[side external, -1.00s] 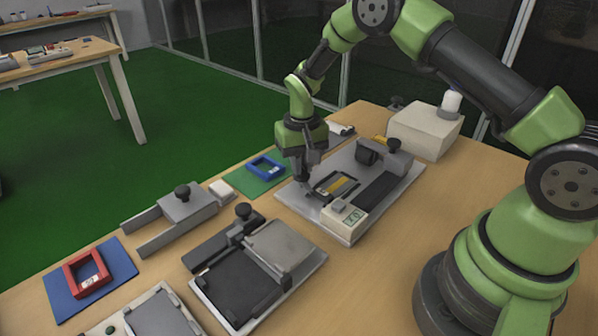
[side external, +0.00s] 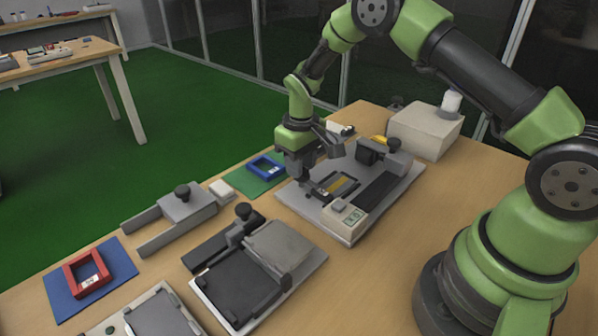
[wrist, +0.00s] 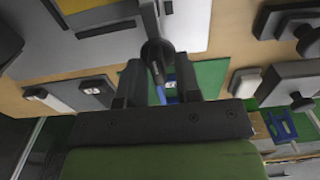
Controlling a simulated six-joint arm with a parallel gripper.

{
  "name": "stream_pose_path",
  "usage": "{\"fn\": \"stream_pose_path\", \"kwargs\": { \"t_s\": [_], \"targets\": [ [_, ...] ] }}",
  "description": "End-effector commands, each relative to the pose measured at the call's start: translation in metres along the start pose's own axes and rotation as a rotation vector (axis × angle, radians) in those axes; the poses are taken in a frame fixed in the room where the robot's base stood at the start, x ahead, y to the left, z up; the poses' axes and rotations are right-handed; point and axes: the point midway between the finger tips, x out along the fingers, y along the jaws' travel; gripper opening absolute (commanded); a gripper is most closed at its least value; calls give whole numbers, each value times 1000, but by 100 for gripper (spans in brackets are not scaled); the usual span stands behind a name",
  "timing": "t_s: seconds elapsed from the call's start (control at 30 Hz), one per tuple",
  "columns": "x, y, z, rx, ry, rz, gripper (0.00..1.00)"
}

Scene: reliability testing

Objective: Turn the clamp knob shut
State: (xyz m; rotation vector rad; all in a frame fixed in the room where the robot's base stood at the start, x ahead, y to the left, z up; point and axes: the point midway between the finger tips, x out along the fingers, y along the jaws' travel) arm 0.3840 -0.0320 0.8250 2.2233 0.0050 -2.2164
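The clamp knob (wrist: 157,52) is dark and rounded. In the wrist view it sits between the tips of my gripper (wrist: 158,68), with one finger against each side. In the side view my gripper (side external: 305,184) points down at the left part of a grey fixture plate (side external: 296,199), and its body hides the knob there. The fixture carries a yellow strip (side external: 341,186) beside the gripper and a small box with a display (side external: 345,217) at its front corner. The exact finger contact is hard to see.
A green mat with a blue frame (side external: 266,166) lies just left of the fixture. Other fixtures with black knobs (side external: 243,210) (side external: 182,191) stand to the left. A pale box (side external: 424,131) stands behind. A red frame (side external: 87,274) sits on a blue mat.

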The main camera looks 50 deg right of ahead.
Motion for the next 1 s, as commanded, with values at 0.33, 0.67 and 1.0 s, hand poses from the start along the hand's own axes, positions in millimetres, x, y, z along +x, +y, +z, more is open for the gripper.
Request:
{"fn": "stream_pose_path", "kwargs": {
  "t_s": [0.33,0.67,1.0],
  "targets": [
    [-16,1,0,3,0,1,31],
    [-42,1,0,3,-2,1,31],
    [-45,1,1,3,-3,1,31]
  ]
}}
